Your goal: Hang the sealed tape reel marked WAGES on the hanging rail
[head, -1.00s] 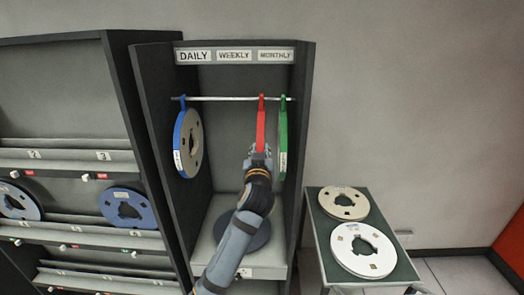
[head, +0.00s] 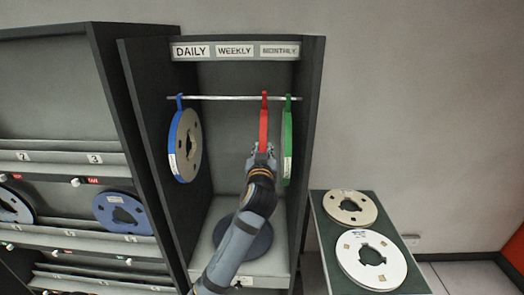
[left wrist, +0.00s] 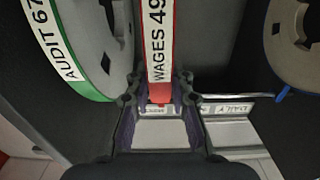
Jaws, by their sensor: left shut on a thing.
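The red-banded WAGES reel (head: 264,125) is edge-on and upright in the rack bay, its red hook at the height of the hanging rail (head: 225,98). The hook overlaps the rail in the head view; I cannot tell whether it bears on it. My left gripper (head: 262,150) is shut on the reel's lower edge. In the left wrist view, the WAGES label (left wrist: 158,45) stands between the fingers of the left gripper (left wrist: 160,98). A blue-banded reel (head: 186,145) hangs at the rail's left, a green-banded one (head: 287,140) close on the right. My right gripper is out of view.
DAILY, WEEKLY and MONTHLY signs (head: 235,51) top the bay. The rail between the blue and red reels is clear. A dark disc (head: 258,238) lies on the bay floor. A side table (head: 328,232) at right holds two reels; shelves (head: 60,165) stand at left.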

